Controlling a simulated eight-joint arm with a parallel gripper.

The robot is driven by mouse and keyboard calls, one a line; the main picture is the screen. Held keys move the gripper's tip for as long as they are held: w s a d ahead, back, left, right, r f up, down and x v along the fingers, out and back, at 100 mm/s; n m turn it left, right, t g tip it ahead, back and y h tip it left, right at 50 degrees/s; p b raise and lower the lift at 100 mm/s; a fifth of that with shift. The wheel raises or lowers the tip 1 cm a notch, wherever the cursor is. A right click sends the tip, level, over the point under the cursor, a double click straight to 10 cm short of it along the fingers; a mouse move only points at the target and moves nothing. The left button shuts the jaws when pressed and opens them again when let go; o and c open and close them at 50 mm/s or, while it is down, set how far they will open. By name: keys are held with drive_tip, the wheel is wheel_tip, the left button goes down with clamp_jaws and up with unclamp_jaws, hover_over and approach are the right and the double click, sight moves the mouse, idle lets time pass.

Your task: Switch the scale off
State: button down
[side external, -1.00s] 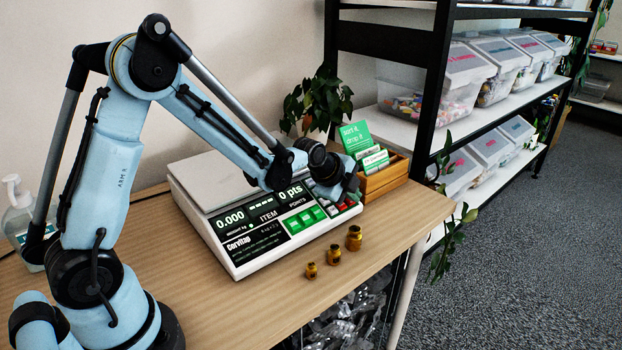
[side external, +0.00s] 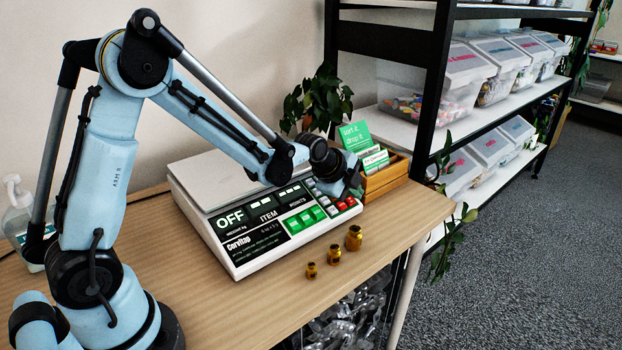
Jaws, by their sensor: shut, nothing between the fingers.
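The white scale (side external: 238,262) stands on the wooden table, with a flat weighing plate (side external: 207,180) on top. My gripper (side external: 337,190) is over the right end of that panel, close to the keys. It is shut and empty. Its fingertips are small and dark here, and I cannot tell whether they touch a key.
Three brass weights (side external: 333,256) stand in front of the scale near the table's edge. A wooden card box (side external: 385,178) with a green sign (side external: 355,135) is just right of my gripper. A plant (side external: 312,103) stands behind. Bare table (side external: 215,308) lies in front.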

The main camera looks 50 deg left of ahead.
drive_tip(key=shift+d+r, duration=0.35)
drive_tip(key=shift+r, duration=0.4)
drive_tip(key=shift+d+r, duration=0.35)
drive_tip(key=shift+r, duration=0.45)
drive_tip(key=shift+d+r, duration=0.35)
drive_tip(key=shift+r, duration=0.4)
drive_tip(key=s+r+n, duration=0.1)
drive_tip(key=s+n, duration=0.6)
drive_tip(key=s, duration=0.4)
drive_tip(key=s+d+r+n+g, duration=0.1)
drive_tip(key=s+r+n, duration=0.1)
drive_tip(key=s+n, duration=0.6)
drive_tip(key=shift+s+d+r+n, duration=0.15)
drive_tip(key=shift+s+r+n, duration=0.15)
drive_tip(key=shift+s, duration=1.4)
